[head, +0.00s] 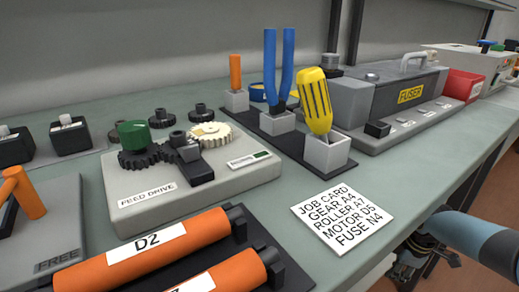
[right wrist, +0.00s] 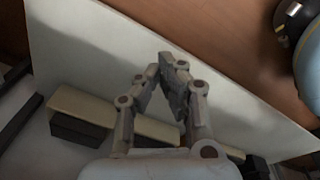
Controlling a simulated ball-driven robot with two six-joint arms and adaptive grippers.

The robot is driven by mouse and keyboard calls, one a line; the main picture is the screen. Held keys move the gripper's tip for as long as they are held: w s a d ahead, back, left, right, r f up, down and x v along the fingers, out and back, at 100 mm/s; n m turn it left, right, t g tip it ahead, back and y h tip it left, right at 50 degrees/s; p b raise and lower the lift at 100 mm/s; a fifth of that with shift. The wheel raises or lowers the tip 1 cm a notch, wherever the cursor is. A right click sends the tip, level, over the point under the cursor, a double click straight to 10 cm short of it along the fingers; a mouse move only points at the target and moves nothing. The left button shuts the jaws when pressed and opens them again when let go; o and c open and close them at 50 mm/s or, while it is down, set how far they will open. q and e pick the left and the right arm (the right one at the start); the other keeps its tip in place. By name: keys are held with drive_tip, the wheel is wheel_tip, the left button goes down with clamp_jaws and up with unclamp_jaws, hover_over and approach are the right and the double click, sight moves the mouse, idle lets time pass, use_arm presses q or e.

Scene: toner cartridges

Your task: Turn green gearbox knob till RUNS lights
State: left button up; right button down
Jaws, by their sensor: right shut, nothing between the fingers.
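The gearbox labelled FEED DRIVE (head: 125,212) is a pale grey block on the bench in the head view. Its green knob (head: 134,134) stands upright on a dark gear at the back left. A cream gear (head: 209,134) sits to the right, behind a black bracket (head: 187,160). A small indicator plate (head: 248,160) with a dark green patch is on the right of the top; no lit RUNS is readable. My right gripper (head: 425,265) is low at the right, beyond the bench edge, far from the knob. In the right wrist view it (right wrist: 168,68) is shut and empty. My left gripper is not visible.
Orange rollers (head: 150,250) lie in front of the gearbox. A job card (head: 342,213) lies to its right. A tool holder (head: 327,154) with a yellow-handled tool (head: 315,101) and blue-handled pliers (head: 279,65) stands behind. The fuser unit (head: 405,100) is farther right.

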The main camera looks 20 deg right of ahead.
drive_tip(key=shift+s+m+p, duration=1.1)
drive_tip(key=shift+s+p, duration=1.65)
drive_tip(key=shift+s, duration=2.5)
use_arm(q)
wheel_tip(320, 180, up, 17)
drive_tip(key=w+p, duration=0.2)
drive_tip(key=p, duration=1)
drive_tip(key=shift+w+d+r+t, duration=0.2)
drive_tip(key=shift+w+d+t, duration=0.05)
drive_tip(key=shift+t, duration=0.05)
use_arm(e)
drive_tip(key=s+a+m, duration=0.3)
drive_tip(key=s+a, duration=0.6)
drive_tip(key=s, duration=0.4)
drive_tip(key=s+a+m, duration=0.3)
drive_tip(key=s+a, duration=0.6)
drive_tip(key=s, duration=0.4)
drive_tip(key=shift+a+m+h, duration=0.4)
